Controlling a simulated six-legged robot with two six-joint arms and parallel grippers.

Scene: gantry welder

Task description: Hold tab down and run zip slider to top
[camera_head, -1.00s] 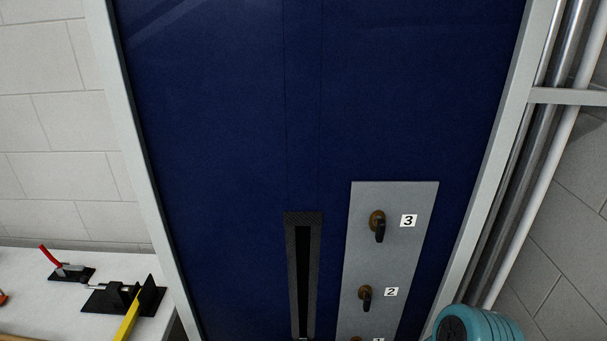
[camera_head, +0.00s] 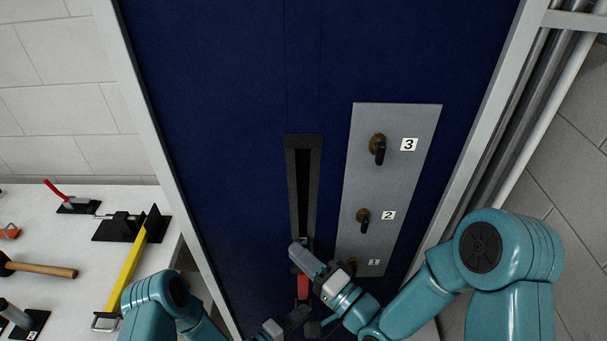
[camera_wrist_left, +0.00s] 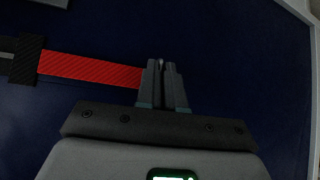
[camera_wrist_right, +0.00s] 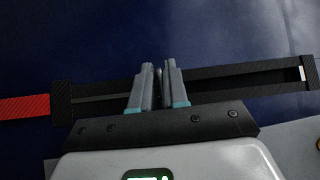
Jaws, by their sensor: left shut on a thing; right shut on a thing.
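The zip (camera_head: 315,180) is a dark upright strip on the blue curtain, with a black open slot above the grippers. A red tab (camera_head: 302,287) hangs at its lower end; it also shows in the left wrist view (camera_wrist_left: 90,70). My left gripper (camera_head: 302,312) is shut on the tab's free end. My right gripper (camera_head: 297,246) is shut on the zip slider, which its fingers hide, above the tab. The right wrist view shows its fingers (camera_wrist_right: 160,75) over the zip a little above the red tab, with a longer open stretch of zip beyond.
A grey plate (camera_head: 368,180) with several numbered dark knobs stands close right of the zip. A pale frame post (camera_head: 150,150) edges the curtain at left. A white bench (camera_head: 60,235) with tools and a yellow bar is farther left. The curtain above the zip is clear.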

